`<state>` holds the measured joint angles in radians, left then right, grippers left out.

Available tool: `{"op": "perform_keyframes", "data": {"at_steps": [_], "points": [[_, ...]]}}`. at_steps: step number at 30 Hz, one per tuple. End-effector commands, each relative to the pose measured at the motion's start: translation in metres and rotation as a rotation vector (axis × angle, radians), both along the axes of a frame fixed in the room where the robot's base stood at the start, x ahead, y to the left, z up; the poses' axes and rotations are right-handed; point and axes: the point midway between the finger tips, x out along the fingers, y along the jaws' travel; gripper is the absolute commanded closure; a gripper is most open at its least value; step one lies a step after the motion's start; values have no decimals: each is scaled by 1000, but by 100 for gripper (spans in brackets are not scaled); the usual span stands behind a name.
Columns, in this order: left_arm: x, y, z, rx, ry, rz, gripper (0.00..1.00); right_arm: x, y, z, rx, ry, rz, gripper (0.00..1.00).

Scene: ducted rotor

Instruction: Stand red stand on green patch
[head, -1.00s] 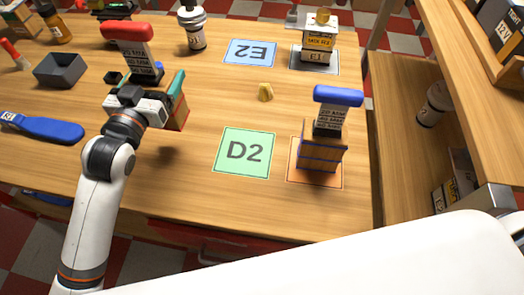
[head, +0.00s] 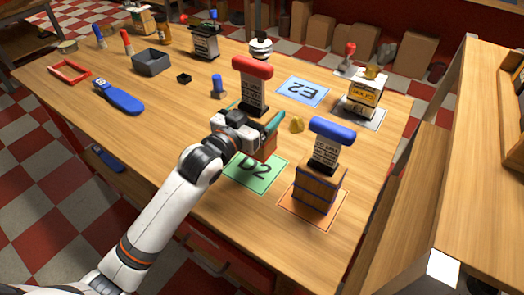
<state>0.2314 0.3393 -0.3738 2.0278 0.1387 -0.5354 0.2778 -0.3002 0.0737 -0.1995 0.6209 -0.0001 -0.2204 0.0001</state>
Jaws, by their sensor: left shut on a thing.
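The red stand (head: 252,88) has a red rounded top, a dark printed label and a block-like lower part. My left gripper (head: 262,130) is shut on its lower part and holds it upright. The green patch (head: 262,178), marked D2, lies flat on the table just below and in front of the gripper. The gripper and arm hide its upper left part. The stand's bottom is mostly hidden, so I cannot tell its height above the table. My right gripper is not in view.
A blue-topped stand (head: 328,150) stands on an orange patch (head: 293,207) right beside the green one. A yellow piece (head: 297,124) lies behind. The blue E2 patch (head: 302,91) is bare. A boxy stand (head: 364,95) occupies a grey patch. The table's front left is clear.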

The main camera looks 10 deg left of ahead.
Motion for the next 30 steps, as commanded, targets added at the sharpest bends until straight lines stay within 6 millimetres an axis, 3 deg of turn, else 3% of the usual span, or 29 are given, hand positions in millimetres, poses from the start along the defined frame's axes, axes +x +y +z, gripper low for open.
{"op": "perform_keyframes", "data": {"at_steps": [3,15,28,29,30], "points": [[0,0,-22,0,-1,1,47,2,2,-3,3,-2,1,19],[0,0,-68,-1,-2,0,47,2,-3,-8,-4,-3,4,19],[0,0,-74,-1,-4,0,47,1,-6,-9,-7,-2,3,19],[0,0,-74,1,-1,0,8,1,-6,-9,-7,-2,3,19],[0,0,-74,1,-1,0,1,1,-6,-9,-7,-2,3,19]]}}
